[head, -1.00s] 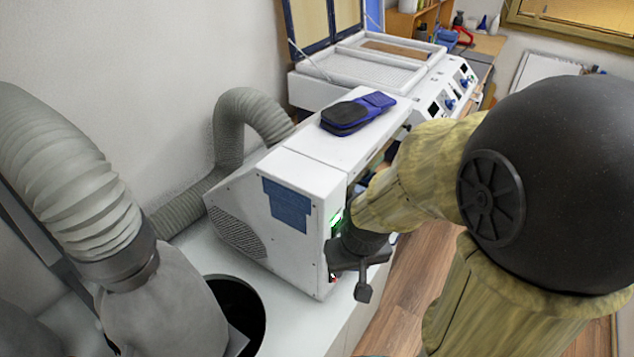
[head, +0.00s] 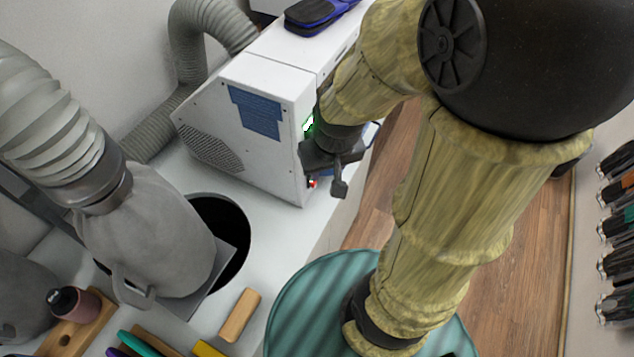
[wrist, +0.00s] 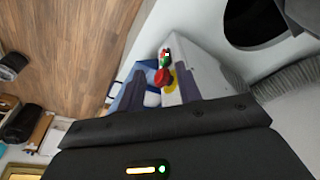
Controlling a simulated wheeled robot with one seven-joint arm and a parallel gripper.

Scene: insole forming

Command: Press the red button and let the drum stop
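The red button (wrist: 162,77) shows in the wrist view, with a yellow surround (wrist: 173,79) beside it, on the front of the white machine (head: 250,75). My gripper (wrist: 159,88) has its two dark fingers apart, with the red button seen between them. I cannot tell whether anything touches the button. In the head view my gripper (head: 325,170) is close to the machine's front face and hides part of it. A small red spot (head: 312,183) shows just below the gripper there. I cannot make out a drum or whether one turns.
A green-lit display (head: 308,123) is above my gripper. A dark round opening (head: 232,225) and a grey bag (head: 150,235) under a hose (head: 60,120) are at left. A teal round top (head: 310,305) stands in front.

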